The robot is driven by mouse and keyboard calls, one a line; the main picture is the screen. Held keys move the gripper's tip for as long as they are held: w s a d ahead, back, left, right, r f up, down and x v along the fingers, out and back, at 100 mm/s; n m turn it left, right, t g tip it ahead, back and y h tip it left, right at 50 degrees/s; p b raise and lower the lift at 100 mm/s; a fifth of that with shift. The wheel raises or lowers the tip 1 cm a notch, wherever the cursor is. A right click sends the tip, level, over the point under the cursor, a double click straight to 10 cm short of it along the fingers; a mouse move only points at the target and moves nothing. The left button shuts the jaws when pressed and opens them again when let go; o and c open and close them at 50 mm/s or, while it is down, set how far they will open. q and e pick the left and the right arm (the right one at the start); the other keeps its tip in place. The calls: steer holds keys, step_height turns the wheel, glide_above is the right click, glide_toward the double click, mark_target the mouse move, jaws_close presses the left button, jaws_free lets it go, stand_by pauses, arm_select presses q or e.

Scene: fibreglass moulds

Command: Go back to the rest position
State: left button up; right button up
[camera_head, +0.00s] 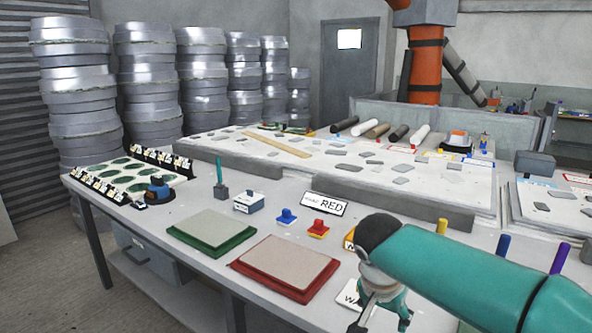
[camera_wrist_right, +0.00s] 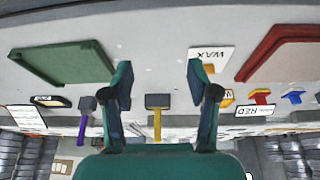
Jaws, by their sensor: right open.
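My right gripper (camera_head: 385,306) is at the lower right of the head view, over the near side of the table, partly hidden by my teal arm. In the right wrist view (camera_wrist_right: 160,78) its two fingers stand well apart with nothing between them. A red-edged board (camera_head: 285,268) lies to its left in the head view, and a green-edged board (camera_head: 210,233) lies farther left. The gripper is apart from both. My left gripper is not in view.
The worktable (camera_head: 150,225) holds a RED sign (camera_head: 325,204), a red-and-yellow piece (camera_head: 318,229) and a blue piece (camera_head: 286,217). A wide tray table with rolls (camera_head: 418,134) stands behind. In the wrist view, a yellow-handled tool (camera_wrist_right: 157,124) stands beyond the fingers.

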steer(key=s+d+f+g+p, duration=0.2)
steer(key=s+d+f+g, duration=0.1)
steer(key=f, duration=0.6)
steer(key=s+d+f+g+p, duration=0.2)
steer(key=s+f+g, duration=0.15)
steer(key=f, duration=0.45)
steer(key=s+a+f+n+y+p, duration=0.15)
steer(key=s+a+f+y, duration=0.3)
steer(key=s+f, duration=0.45)
steer(key=s+a+f+n+y+p, duration=0.1)
steer(key=s+a+f+y+p, duration=0.15)
steer(key=s+a+f, duration=0.65)
steer(key=d+n+t, duration=0.1)
steer(key=w+d+r+t, duration=0.1)
steer(key=d, duration=0.1)
steer(key=d+r+n+t, duration=0.1)
steer(key=shift+w+d+r+n+t+b, duration=0.2)
steer(key=shift+w+d+n+t+b, duration=0.1)
steer(key=shift+w+n+t, duration=0.05)
